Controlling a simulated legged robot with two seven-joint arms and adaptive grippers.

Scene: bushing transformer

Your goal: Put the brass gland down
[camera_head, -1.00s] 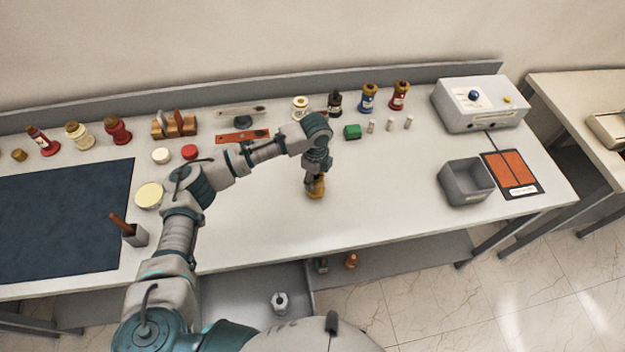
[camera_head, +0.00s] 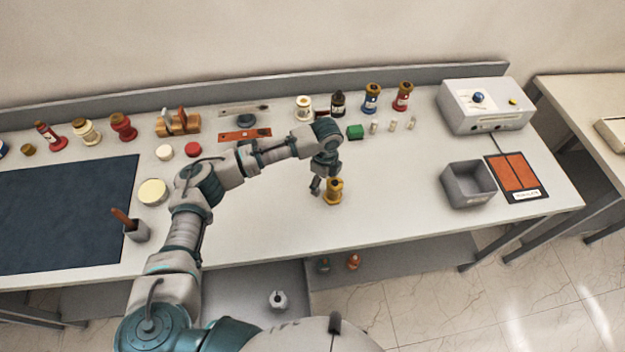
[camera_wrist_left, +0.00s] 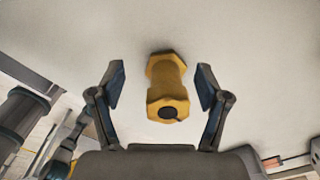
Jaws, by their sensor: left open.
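The brass gland (camera_head: 333,191) stands upright on the white bench in the head view, near the middle of the open surface. It also shows in the left wrist view (camera_wrist_left: 166,88) as a yellow piece with hexagonal ends and a dark hole in the near end. My left gripper (camera_head: 322,187) is open, close beside the gland. In the left wrist view its two fingers (camera_wrist_left: 160,85) are spread on either side of the gland, with a gap to each. My right gripper is not in view.
A grey bin (camera_head: 468,184) and an orange panel (camera_head: 516,172) lie to the right. A dark mat (camera_head: 65,215) covers the left. Bench room in front of the gland is clear.

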